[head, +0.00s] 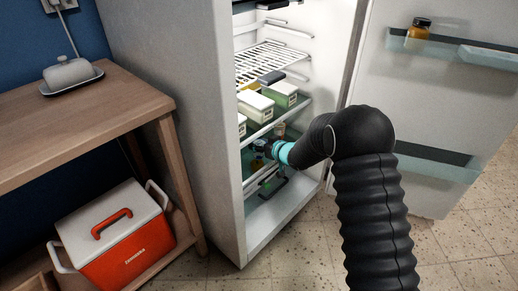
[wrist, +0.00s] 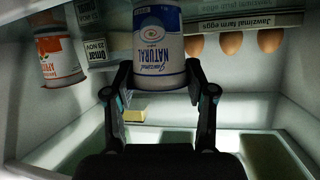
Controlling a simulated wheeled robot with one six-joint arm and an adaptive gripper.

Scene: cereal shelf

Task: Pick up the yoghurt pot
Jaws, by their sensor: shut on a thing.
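In the wrist view, a white and blue pot (wrist: 157,45) with the upside-down word "NATURAL" is between the two fingers of my gripper (wrist: 157,78). The fingers are closed against its sides. The pot's far end is cut off by the frame's top edge. A second pot (wrist: 58,58), white and orange-red, is apart to the left. In the head view, my gripper (head: 260,157) is inside the open fridge, below the glass shelf with tubs; the held pot is hard to make out there.
Eggs (wrist: 232,42) in a labelled carton and boxes (wrist: 93,45) flank the held pot. Lidded tubs (head: 255,104) stand on the fridge shelf above my gripper. The open fridge door (head: 420,110) is at right. A wooden table (head: 85,115) and red cooler (head: 120,245) are left.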

